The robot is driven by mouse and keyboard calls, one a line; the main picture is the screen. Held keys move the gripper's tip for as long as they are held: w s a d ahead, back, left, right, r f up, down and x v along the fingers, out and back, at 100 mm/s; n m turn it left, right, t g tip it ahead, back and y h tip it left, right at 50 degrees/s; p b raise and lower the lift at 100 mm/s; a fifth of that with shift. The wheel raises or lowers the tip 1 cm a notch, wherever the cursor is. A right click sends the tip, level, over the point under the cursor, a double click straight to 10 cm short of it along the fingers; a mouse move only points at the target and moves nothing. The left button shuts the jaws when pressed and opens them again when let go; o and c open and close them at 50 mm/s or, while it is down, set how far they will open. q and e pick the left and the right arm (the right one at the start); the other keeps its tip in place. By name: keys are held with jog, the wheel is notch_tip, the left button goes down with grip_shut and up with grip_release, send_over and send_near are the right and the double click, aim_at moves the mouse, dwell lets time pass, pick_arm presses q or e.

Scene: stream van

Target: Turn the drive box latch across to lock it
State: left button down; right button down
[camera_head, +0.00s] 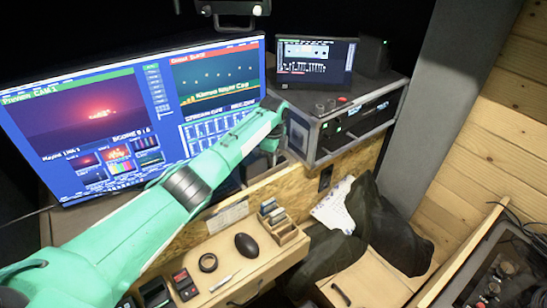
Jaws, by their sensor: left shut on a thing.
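My left arm reaches in from the left across the desk. My left gripper (271,146) points down at the left front corner of a grey-edged equipment case (312,138), below the right end of the big monitor. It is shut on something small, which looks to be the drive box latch. The fingers and wrist hide the latch, so its angle cannot be told. The drive box itself cannot be made out clearly behind the gripper. My right gripper is not in view.
A big monitor (70,118) stands behind my arm. A small screen (316,60) and knobs sit on the case. A dark jacket (385,230) hangs to the right.

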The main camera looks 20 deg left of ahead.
pick_arm(q)
jog(key=shift+m, duration=0.3)
jog(key=c, duration=1.5)
grip_release()
jog(key=shift+f, duration=0.1)
